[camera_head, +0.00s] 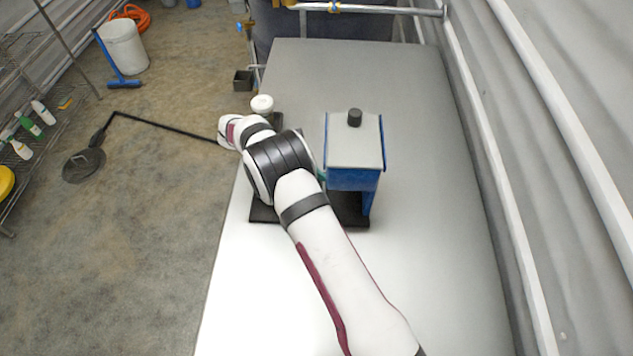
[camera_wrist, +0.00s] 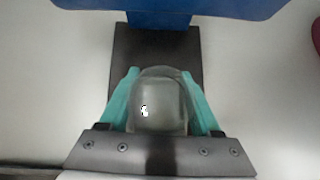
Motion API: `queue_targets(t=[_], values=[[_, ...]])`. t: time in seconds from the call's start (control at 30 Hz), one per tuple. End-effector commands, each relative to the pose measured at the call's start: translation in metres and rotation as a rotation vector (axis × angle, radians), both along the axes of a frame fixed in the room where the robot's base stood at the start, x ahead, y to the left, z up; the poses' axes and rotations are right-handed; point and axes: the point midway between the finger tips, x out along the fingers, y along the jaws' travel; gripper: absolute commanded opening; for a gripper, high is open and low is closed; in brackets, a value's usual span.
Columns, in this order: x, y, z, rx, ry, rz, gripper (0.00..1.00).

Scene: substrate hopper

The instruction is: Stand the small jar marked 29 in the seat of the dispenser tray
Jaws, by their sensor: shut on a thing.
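My gripper (camera_wrist: 160,75) has its teal fingers closed on the two sides of a small translucent jar (camera_wrist: 160,100) in the wrist view. A small white mark shows on the jar, but I cannot read a number. The black dispenser tray (camera_wrist: 155,45) lies beyond and below the jar, running under the blue dispenser (camera_wrist: 150,17). I cannot tell whether the jar touches the tray, and its seat is hidden. In the head view my arm hides the jar and most of the gripper; the dispenser (camera_head: 352,180) stands to their right, above the tray (camera_head: 262,213).
The dispenser has a grey lid (camera_head: 340,145) with a black knob (camera_head: 355,117). The grey table (camera_head: 430,270) is clear at the right and front. A wall with white rails (camera_head: 530,250) runs along the right. A dark red object (camera_wrist: 317,33) shows at the wrist view's right edge.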

Motion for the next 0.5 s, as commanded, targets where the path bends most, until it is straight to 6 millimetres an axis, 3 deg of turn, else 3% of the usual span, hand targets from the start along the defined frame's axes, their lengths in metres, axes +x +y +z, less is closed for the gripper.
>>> queue_targets(t=[0.07,0.1,0.27,0.5], values=[[0.0001,0.0000,0.0000,0.000,0.000,0.000,0.02],[0.0000,0.0000,0.0000,0.000,0.000,0.000,0.70],[0.0000,0.0000,0.0000,0.000,0.000,0.000,0.99],[-0.0001,0.0000,-0.0001,0.000,0.000,0.000,0.99]])
